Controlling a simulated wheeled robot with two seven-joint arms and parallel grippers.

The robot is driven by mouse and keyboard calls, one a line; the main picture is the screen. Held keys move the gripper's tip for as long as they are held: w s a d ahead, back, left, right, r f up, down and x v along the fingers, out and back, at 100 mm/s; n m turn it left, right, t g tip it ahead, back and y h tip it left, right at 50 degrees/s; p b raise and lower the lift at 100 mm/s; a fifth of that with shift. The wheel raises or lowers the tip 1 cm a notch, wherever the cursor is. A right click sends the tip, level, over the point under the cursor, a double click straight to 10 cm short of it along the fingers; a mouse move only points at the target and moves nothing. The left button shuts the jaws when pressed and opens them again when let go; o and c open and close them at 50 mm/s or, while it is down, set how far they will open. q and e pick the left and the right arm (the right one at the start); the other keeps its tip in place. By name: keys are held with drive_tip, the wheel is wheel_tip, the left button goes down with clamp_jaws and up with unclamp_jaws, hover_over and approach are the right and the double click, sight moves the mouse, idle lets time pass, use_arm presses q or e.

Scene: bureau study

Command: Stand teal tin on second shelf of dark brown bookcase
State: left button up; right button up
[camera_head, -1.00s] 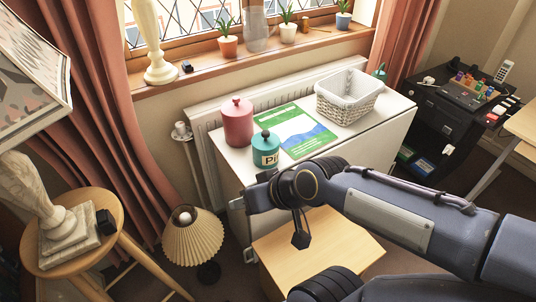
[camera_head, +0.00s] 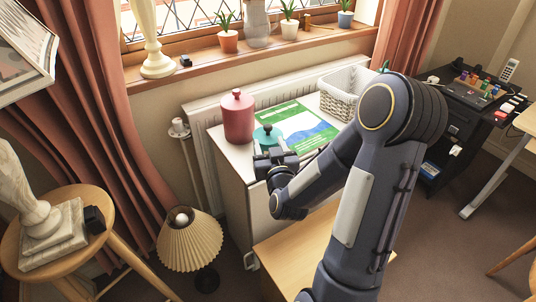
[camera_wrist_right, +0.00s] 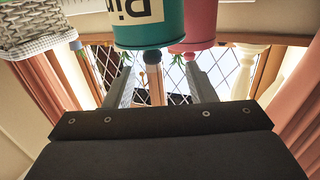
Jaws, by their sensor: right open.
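The teal tin (camera_head: 266,134) stands on the white cabinet top (camera_head: 240,158) in the head view, with its lid showing and its body mostly hidden by my right gripper. My right gripper (camera_head: 275,158) is at the near side of the tin, open. In the right wrist view, which is upside down, the tin (camera_wrist_right: 150,28) with its lettered label lies ahead of the two spread fingers (camera_wrist_right: 160,80). I see no grip on it. I cannot make out a dark brown bookcase. My left gripper is not in view.
A pink canister (camera_head: 237,118) stands close to the left of the tin. A green and blue book (camera_head: 298,128) lies to its right, with a white basket (camera_head: 340,95) behind. A pleated lamp (camera_head: 190,240) and a round wooden stool (camera_head: 60,240) stand at lower left.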

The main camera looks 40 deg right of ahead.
sight(269, 132)
drive_tip(key=shift+w+d, duration=0.35)
drive_tip(key=shift+d, duration=0.15)
drive_tip(key=x, duration=0.3)
drive_tip(key=p+x, duration=0.1)
drive_tip(key=x, duration=0.2)
drive_tip(key=shift+w+d, duration=0.25)
drive_tip(key=shift+d, duration=0.2)
clamp_jaws()
